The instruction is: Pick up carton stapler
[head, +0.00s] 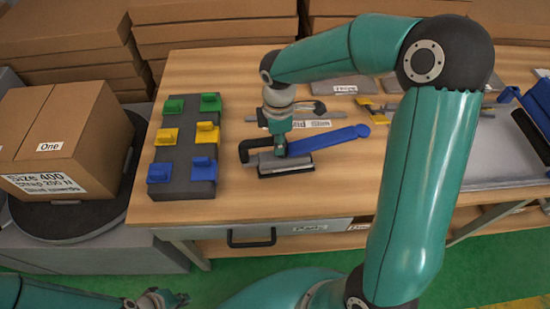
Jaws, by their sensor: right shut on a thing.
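The carton stapler lies on the wooden workbench, with a long blue handle (335,138) pointing right and a grey and black body (268,160) at the left. My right gripper (280,150) reaches down from above and is shut on the stapler near where the handle meets the body. Its fingertips are small and partly hidden. The stapler appears to rest on the bench; a small lift cannot be told. My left gripper (165,299) is low at the bottom left, in front of the bench and away from the stapler. Its finger opening is unclear.
A dark rack (183,150) with green, yellow and blue clips stands left of the stapler. A labelled tool (300,112) lies behind it. A carton (62,140) sits on a round black stand at far left. A drawer (252,236) is below.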

